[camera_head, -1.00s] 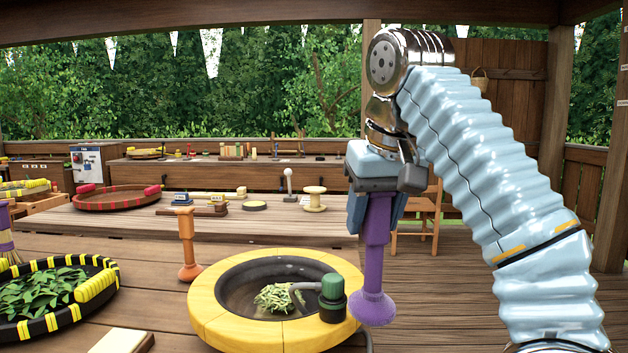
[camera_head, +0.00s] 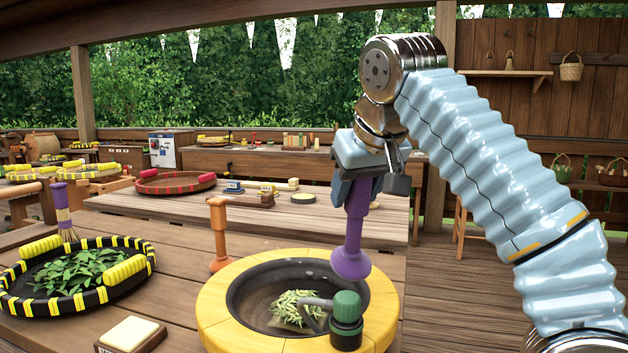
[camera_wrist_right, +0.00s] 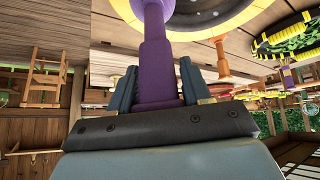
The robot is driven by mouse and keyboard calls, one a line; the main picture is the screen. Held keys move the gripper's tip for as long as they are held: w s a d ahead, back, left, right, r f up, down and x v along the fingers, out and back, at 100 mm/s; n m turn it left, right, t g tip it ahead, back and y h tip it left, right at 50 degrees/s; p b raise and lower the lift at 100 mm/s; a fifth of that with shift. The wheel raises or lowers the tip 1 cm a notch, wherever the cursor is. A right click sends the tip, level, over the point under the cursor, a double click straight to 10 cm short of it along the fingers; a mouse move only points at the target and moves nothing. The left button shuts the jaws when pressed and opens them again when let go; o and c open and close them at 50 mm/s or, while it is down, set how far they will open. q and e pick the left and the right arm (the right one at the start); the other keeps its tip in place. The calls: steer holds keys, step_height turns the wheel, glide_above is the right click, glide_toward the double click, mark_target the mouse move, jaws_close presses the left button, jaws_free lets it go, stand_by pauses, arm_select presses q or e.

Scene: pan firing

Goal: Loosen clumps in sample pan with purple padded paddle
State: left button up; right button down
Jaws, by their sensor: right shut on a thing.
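A purple paddle (camera_head: 352,240) with a flared padded end hangs upright from my right gripper (camera_head: 358,190), which is shut on its handle. The paddle's padded end is above the right back rim of the sample pan (camera_head: 246,290), a dark bowl set in a yellow ring. Pale green leafy clumps (camera_head: 296,309) lie in the pan's middle. In the right wrist view the purple handle (camera_wrist_right: 154,60) sits between my two gripper fingers, and the pan's yellow rim (camera_wrist_right: 196,30) shows beyond it. My left gripper is not in view.
A green-capped fixture (camera_head: 346,312) with a grey spout stands at the pan's front right rim. An orange paddle (camera_head: 219,238) stands left of the pan. A black and yellow tray of green leaves (camera_head: 82,272) and a cream block (camera_head: 130,332) lie farther left.

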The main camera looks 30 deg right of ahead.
steer(key=w+a+r+n+t, duration=0.1)
steer(key=w+a, duration=0.3)
steer(key=a, duration=0.1)
steer(key=shift+w+n+t, duration=0.35)
steer(key=shift+n+t, duration=0.05)
steer(key=shift+r, duration=0.1)
